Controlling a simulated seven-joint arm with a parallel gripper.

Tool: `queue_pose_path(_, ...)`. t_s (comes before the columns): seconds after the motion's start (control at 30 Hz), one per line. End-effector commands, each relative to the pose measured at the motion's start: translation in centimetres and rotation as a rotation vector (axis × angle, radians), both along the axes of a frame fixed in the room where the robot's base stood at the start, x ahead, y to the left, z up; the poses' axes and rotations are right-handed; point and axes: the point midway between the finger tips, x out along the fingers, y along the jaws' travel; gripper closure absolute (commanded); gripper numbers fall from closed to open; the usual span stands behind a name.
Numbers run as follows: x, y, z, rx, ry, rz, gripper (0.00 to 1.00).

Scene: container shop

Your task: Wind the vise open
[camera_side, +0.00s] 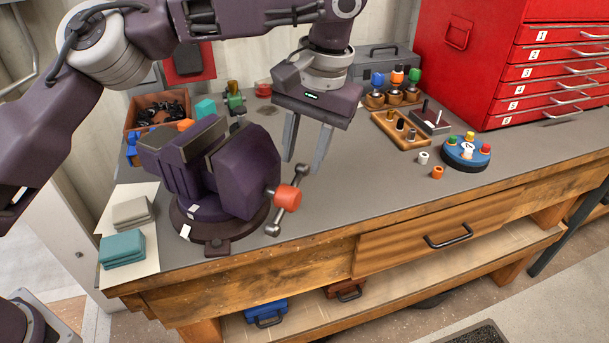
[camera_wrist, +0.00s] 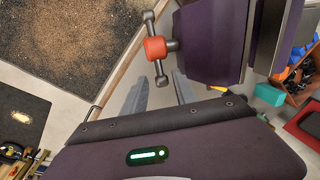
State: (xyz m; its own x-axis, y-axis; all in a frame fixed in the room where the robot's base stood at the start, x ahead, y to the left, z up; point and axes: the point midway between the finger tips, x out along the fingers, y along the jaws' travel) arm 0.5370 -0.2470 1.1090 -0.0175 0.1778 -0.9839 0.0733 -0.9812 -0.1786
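The purple vise (camera_side: 240,168) stands on a round base at the left front of the bench. It also shows in the wrist view (camera_wrist: 212,45). Its grey jaw plates face each other at the top; the gap's width is hard to judge. A grey crossbar handle with a red-orange hub (camera_side: 288,197) is on its right side, tilted. The handle hub shows in the wrist view too (camera_wrist: 154,48). My gripper (camera_side: 303,166) points down, open and empty, by the handle's far end. In the wrist view that end appears between my fingertips (camera_wrist: 160,84); contact cannot be told.
A red drawer cabinet (camera_side: 490,60) closes the back right. A bin (camera_side: 150,108) of dark parts is behind the vise. Teal and beige pads lie at the left. The bench front is clear.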

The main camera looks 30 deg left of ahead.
Motion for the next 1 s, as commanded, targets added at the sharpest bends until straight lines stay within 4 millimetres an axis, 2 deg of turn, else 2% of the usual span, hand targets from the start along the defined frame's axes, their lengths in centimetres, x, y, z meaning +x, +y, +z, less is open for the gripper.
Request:
queue_pose_path(0.1, 0.0, 0.6, -2.4, 0.006, 0.001, 0.0, 0.66)
queue_pose_path(0.23, 0.0, 0.9, -4.5, 0.003, -0.001, 0.001, 0.66)
queue_pose_path(0.37, -0.1, 1.0, -5.4, 0.001, -0.002, 0.001, 0.66)
queue_pose_path(0.57, 0.0, 1.0, -5.5, 0.001, -0.003, 0.0, 0.66)
queue_pose_path(0.77, 0.0, 1.0, -5.5, 0.001, -0.004, 0.0, 1.0)
queue_pose_path(1.0, 0.0, 1.0, -5.4, 0.002, -0.01, 0.0, 1.0)
